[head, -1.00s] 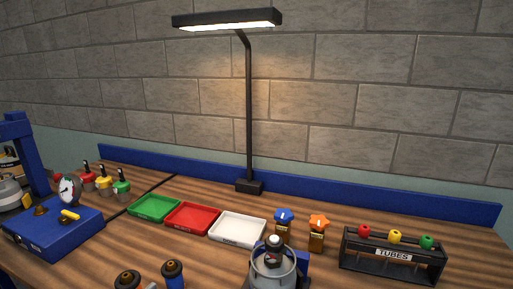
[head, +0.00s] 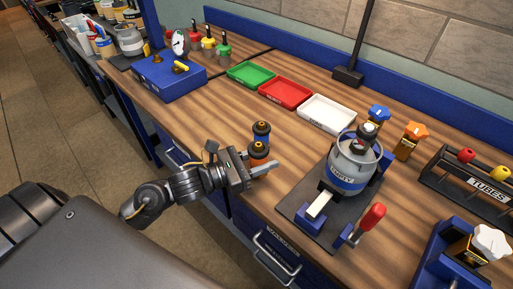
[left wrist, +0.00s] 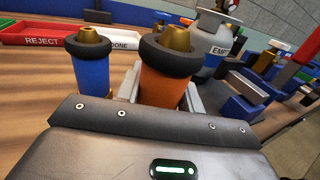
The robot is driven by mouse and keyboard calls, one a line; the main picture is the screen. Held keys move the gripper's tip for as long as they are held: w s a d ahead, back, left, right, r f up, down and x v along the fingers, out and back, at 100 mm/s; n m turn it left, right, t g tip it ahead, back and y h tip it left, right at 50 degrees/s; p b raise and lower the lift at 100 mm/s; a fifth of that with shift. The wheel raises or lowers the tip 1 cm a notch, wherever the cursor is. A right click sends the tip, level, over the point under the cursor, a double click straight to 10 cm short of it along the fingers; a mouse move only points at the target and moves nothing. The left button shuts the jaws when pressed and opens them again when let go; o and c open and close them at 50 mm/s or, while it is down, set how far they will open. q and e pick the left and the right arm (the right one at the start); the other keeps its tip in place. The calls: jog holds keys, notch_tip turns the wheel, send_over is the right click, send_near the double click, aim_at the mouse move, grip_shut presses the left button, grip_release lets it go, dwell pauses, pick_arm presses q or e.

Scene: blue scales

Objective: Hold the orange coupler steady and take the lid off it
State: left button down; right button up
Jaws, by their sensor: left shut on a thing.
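The orange coupler (left wrist: 163,88) stands between my left gripper's fingers in the left wrist view, with a black ring and a brass tip on top. In the head view the orange coupler (head: 258,151) shows mostly its dark top. My left gripper (head: 262,167) is shut on its body, low over the bench. The ring and tip are clear of the fingers; which part is the lid I cannot tell. A blue coupler (left wrist: 91,66) with a similar top stands just left of it and shows behind it in the head view (head: 261,130). My right gripper is not in view.
A grey canister (head: 348,165) stands on a dark plate with blue clamps and a red handle (head: 373,216), right of my gripper. Green, red (head: 286,93) and white (head: 326,114) trays lie behind. The bench's front edge is close; wood left of the couplers is clear.

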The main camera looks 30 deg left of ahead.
pick_arm(q)
jog(key=d+m+g+h, duration=0.1)
jog(key=d+g, duration=0.1)
jog(key=d, duration=0.1)
jog(key=s+d+r+m+g+h, duration=0.1)
jog(key=d+m+g+h, duration=0.1)
jog(key=d, duration=0.2)
jog(key=s+d+m+g+h, duration=0.1)
jog(key=d+m+g+h, duration=0.1)
jog(key=d, duration=0.2)
jog(key=shift+r, duration=0.25)
jog(key=shift+s+d+m+g, duration=0.2)
jog(key=shift+d+m+g, duration=0.3)
jog(key=shift+d+g, duration=0.25)
jog(key=shift+a, duration=0.1)
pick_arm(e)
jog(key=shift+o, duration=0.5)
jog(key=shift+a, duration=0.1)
